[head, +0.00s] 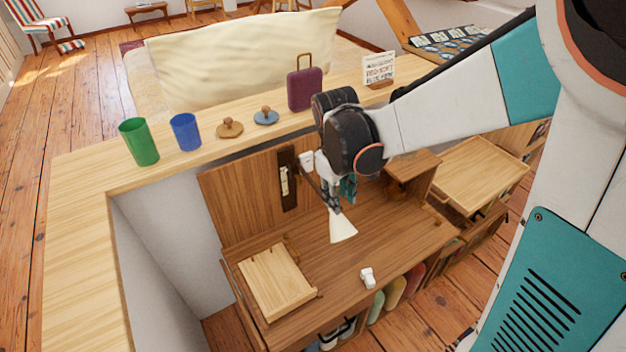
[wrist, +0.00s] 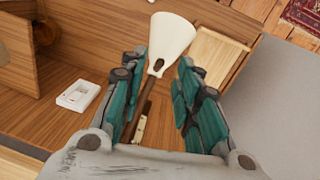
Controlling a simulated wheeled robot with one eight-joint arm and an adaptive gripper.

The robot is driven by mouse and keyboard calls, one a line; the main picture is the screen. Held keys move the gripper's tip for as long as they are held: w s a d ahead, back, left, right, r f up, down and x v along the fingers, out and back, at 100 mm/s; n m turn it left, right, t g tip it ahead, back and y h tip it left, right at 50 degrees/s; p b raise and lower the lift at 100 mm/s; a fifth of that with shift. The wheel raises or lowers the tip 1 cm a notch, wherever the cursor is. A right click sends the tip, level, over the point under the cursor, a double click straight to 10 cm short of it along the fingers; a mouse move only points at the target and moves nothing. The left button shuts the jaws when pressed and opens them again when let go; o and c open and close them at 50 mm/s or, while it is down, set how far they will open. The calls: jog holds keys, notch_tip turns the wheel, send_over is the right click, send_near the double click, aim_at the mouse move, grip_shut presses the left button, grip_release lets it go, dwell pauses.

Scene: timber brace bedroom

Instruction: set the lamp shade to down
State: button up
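The lamp shade (head: 342,229) is a cream-white cone on a thin dark lamp arm at the back of the wooden desk unit. In the head view its wide end faces down and toward the desk top, somewhat tilted. In the wrist view the shade (wrist: 172,38) lies just beyond my fingertips, wide end away from me. My gripper (head: 339,196) is open over the lamp. In the wrist view the teal fingers of the gripper (wrist: 158,72) stand either side of the lamp arm (wrist: 142,102) and the shade's narrow neck. Whether a finger touches the lamp is unclear.
A dark plate with pale fittings (head: 288,180) is on the wooden back panel. A pale board (head: 277,282) and small white block (head: 367,278) are on the desk. The ledge (head: 85,190) holds a green cup (head: 139,141), blue cup (head: 186,132) and purple case (head: 305,90).

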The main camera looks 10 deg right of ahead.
aim_at(339, 222)
jog(key=f, duration=0.3)
jog(key=f+b, duration=0.1)
jog(key=shift+w+d+f, duration=0.1)
jog(key=shift+d+f, duration=0.2)
jog(key=shift+f, duration=0.1)
grip_shut()
